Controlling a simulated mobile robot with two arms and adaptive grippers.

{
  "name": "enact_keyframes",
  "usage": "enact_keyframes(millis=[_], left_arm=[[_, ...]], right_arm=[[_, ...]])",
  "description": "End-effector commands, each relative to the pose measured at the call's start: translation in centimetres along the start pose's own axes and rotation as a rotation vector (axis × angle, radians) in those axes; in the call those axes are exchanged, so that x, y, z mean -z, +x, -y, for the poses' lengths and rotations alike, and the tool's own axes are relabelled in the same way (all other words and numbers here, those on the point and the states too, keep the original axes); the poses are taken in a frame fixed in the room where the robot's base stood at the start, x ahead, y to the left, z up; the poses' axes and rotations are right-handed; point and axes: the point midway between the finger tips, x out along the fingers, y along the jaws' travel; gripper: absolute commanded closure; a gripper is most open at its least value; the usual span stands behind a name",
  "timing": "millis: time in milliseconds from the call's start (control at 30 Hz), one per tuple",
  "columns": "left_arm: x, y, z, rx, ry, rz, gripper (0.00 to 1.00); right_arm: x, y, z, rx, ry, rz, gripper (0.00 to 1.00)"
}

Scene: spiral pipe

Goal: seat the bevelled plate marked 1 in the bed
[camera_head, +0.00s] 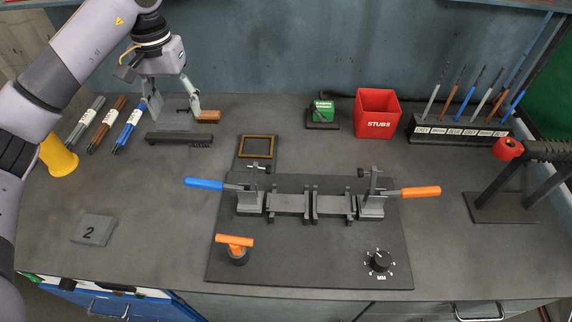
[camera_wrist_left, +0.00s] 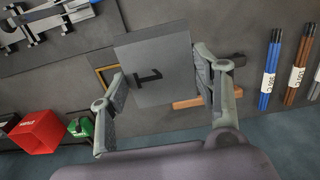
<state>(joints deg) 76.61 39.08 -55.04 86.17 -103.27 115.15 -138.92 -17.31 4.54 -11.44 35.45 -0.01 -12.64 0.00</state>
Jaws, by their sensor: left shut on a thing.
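My left gripper (camera_head: 172,106) is at the back left of the bench. It is shut on a grey plate (camera_head: 175,122). In the left wrist view the plate (camera_wrist_left: 165,50) lies between the two fingers (camera_wrist_left: 165,95) and shows a dark 1. The fixture (camera_head: 225,262) stands front centre, with two grey bed blocks (camera_head: 290,204) side by side between clamps with a blue handle (camera_head: 204,184) and an orange handle (camera_head: 420,191). No plate shows on the blocks. Another grey plate, marked 2 (camera_head: 94,230), lies flat at the left. My right gripper does not show.
A brass-edged frame (camera_head: 257,137) lies behind the fixture. A dark brush (camera_head: 180,139) lies just before the held plate. A red STUBS box (camera_head: 377,114), a green box (camera_head: 323,111) and a tool rack (camera_head: 459,132) stand at the back. The bench left of the fixture is mostly clear.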

Motion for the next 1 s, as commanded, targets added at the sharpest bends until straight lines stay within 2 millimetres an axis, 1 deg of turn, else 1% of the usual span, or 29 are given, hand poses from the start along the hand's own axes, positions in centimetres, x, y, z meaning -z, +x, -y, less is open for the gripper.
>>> enact_keyframes(millis=[67,167,267,367,700,833,900,1000], left_arm=[[0.1,-0.2,0.1,-0.001,0.000,-0.003,1.00],[0.1,0.0,0.0,-0.001,0.000,-0.002,1.00],[0.0,1.2,0.1,0.000,-0.001,0.002,1.00],[-0.1,3.3,0.1,0.000,-0.002,0.004,1.00],[-0.1,11.5,0.0,-0.001,-0.001,0.004,1.00],[0.0,13.8,0.0,-0.002,-0.002,0.000,1.00],[0.1,14.7,0.0,-0.002,-0.002,-0.001,1.00],[0.1,15.3,0.0,-0.002,-0.001,-0.003,1.00]], right_arm=[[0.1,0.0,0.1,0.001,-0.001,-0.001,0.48],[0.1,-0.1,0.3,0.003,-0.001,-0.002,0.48],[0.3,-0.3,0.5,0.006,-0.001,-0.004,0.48],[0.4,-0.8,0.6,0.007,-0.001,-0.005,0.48],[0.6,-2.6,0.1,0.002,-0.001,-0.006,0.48],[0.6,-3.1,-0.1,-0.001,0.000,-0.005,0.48],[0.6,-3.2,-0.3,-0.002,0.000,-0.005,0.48],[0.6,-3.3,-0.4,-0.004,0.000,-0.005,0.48]])
